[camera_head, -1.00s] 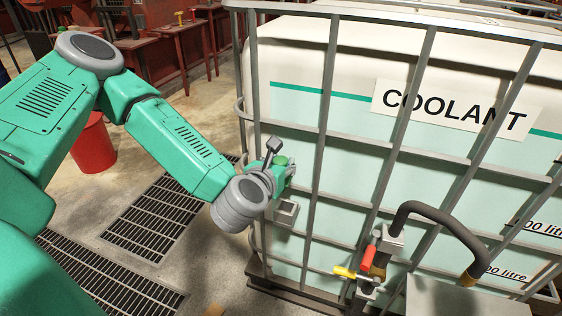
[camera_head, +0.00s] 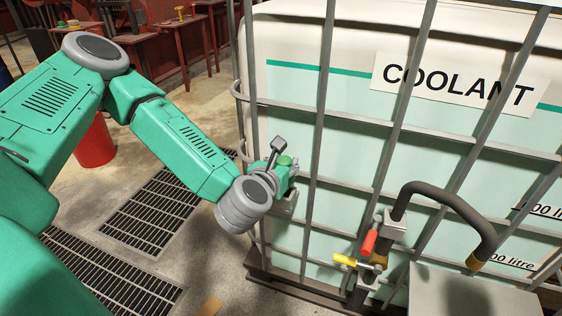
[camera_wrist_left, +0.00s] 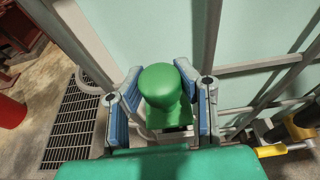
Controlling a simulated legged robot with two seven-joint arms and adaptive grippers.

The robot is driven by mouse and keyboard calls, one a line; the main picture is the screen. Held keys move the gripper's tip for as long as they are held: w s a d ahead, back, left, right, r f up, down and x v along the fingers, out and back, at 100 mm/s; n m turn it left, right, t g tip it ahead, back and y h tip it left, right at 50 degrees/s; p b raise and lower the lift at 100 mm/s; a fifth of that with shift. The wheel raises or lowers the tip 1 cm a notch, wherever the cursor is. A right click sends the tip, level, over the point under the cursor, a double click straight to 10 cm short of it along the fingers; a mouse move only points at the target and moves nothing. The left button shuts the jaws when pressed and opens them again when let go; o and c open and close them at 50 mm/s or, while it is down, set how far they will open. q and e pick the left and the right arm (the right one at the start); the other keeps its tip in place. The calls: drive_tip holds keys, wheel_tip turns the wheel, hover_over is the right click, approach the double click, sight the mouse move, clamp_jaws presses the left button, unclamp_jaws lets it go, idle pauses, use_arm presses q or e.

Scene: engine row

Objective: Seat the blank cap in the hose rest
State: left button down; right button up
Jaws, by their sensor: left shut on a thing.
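The green blank cap (camera_head: 285,160) is in my left gripper (camera_head: 280,174). The left wrist view shows its rounded green top (camera_wrist_left: 162,86) between blue-padded fingers (camera_wrist_left: 160,108), which are shut on it. I take the small grey bracket (camera_head: 287,206) on the cage to be the hose rest. The gripper and cap are just above it and partly cover it. Pale edges show below the cap in the wrist view, but I cannot tell whether the cap touches the rest. My right gripper is not in view.
Grey cage bars (camera_head: 318,130) surround the white coolant tank (camera_head: 350,110) close to my left gripper. A red-handled valve (camera_head: 369,243), a yellow handle (camera_head: 345,260) and a black hose (camera_head: 440,195) are to the right.

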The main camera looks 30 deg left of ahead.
use_arm(q)
drive_tip(key=shift+d+f+b, duration=0.45)
drive_tip(key=shift+d+f, duration=0.05)
drive_tip(key=shift+f, duration=0.25)
drive_tip(key=shift+s+a+f+b, duration=0.15)
drive_tip(key=shift+a+f+b, duration=0.15)
drive_tip(key=shift+f+b, duration=0.2)
drive_tip(key=shift+s+a+f+b, duration=0.1)
drive_tip(key=shift+a+f+b, duration=0.25)
drive_tip(key=shift+f, duration=0.55)
drive_tip(key=shift+w+f+b, duration=0.25)
drive_tip(key=shift+b, duration=0.15)
drive_tip(key=shift+d+r, duration=0.2)
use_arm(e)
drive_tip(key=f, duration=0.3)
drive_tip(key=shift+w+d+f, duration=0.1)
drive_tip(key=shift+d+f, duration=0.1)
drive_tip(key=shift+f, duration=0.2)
use_arm(q)
drive_tip(key=c, duration=1.4)
unclamp_jaws()
drive_tip(key=shift+o, duration=1)
drive_tip(key=shift+s+r, duration=0.15)
